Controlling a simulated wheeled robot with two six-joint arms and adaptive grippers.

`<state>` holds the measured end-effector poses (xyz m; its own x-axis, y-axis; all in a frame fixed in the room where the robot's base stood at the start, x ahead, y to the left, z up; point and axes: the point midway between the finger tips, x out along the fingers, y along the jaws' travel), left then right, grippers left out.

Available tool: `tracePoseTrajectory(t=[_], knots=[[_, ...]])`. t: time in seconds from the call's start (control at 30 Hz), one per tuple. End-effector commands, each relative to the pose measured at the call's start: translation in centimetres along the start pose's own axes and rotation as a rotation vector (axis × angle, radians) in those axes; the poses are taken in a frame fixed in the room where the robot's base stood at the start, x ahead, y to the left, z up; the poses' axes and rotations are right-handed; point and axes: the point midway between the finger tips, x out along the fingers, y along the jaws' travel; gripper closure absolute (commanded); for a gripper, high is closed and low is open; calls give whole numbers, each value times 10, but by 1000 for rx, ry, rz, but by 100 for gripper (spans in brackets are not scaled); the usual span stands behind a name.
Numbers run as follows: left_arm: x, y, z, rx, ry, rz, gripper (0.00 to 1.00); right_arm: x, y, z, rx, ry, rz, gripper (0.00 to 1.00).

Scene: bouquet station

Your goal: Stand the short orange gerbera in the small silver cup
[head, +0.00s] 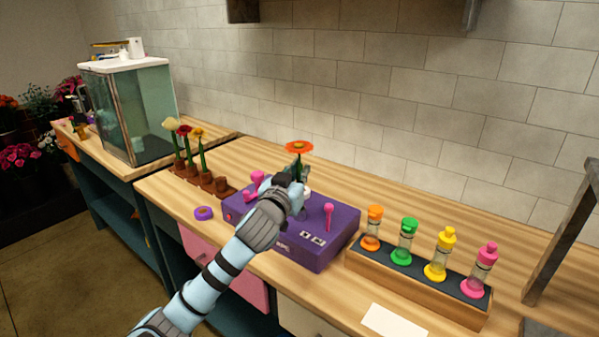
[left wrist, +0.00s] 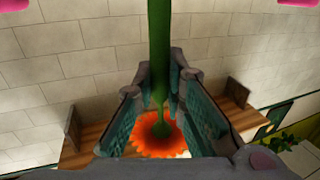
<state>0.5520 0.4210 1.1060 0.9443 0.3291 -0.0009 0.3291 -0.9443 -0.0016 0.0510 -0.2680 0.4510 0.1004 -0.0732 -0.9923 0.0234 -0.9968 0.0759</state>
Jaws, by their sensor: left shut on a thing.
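The orange gerbera (head: 299,147) stands upright above the purple box, bloom at the top and green stem below. My left gripper (head: 296,180) is shut on its stem, over the box. In the left wrist view the green stem (left wrist: 159,50) runs between the two fingers (left wrist: 160,95), with the orange bloom (left wrist: 160,135) beyond them. A small pale, silvery piece (head: 306,191) shows just behind the gripper; I cannot tell if it is the silver cup. The lower stem end is hidden by my gripper in the head view. My right gripper is not in view.
The purple box (head: 325,243) carries pink levers (head: 328,213). A brown holder (head: 221,187) with several flowers stands to its left, with a purple ring (head: 204,213) in front. A rack (head: 410,285) of several coloured bottles stands to the right. A glass tank (head: 150,115) is far left.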

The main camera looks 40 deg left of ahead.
Motion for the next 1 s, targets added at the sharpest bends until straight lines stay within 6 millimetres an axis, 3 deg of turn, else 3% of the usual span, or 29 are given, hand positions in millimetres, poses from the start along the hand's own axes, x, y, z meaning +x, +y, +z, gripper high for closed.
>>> tracePoseTrajectory(t=[0.37, 0.4, 0.5, 0.73, 0.87, 1.0], knots=[[0, 0, 4, 0, 0, 0, 100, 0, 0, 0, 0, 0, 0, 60], [0, 0, 4, 0, 0, 0, 83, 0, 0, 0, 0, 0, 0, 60], [0, 0, 4, 0, 0, 0, 67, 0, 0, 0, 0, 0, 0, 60], [0, 0, 4, 0, 0, 0, 65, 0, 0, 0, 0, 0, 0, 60], [0, 0, 4, 0, -1, 0, 45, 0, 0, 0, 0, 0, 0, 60], [0, 0, 4, 0, -1, 0, 42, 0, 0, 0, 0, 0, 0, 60]])
